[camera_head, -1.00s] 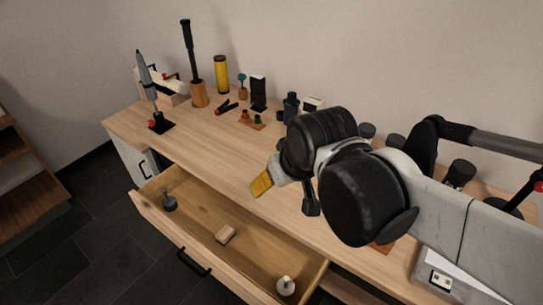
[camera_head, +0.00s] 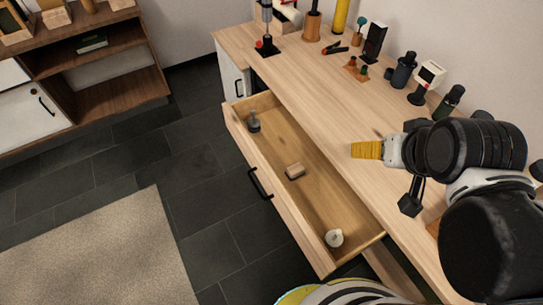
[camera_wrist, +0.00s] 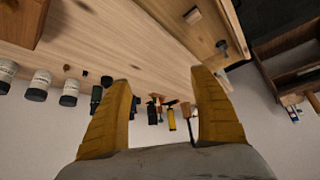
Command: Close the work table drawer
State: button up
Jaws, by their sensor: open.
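The work table (camera_head: 340,110) has a light wood top. Its drawer (camera_head: 290,215) is pulled out, with a black bar handle (camera_head: 260,184) on its front. Inside lie a dark grey object (camera_head: 254,122), a small wooden block (camera_head: 295,171) and a whitish round object (camera_head: 334,238). My gripper (camera_head: 354,150) has yellow fingers and is above the table top, to the right of the drawer and apart from it. In the wrist view the two yellow fingers (camera_wrist: 160,108) are spread with nothing between them. Part of the drawer (camera_wrist: 225,15) shows upside down there.
Tools, a yellow cylinder (camera_head: 341,15) and dark bottles (camera_head: 404,69) stand along the table's back edge. A brown shelf unit (camera_head: 110,75) stands at the far left. Dark tiled floor (camera_head: 185,180) and a beige rug (camera_head: 95,260) lie open left of the drawer.

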aim_at(319, 202)
jog(key=k+u, duration=0.35)
jog(key=k+j+u, duration=0.1)
jog(key=u, duration=0.25)
jog(key=k+j+u, duration=0.15)
jog(key=u, duration=0.2)
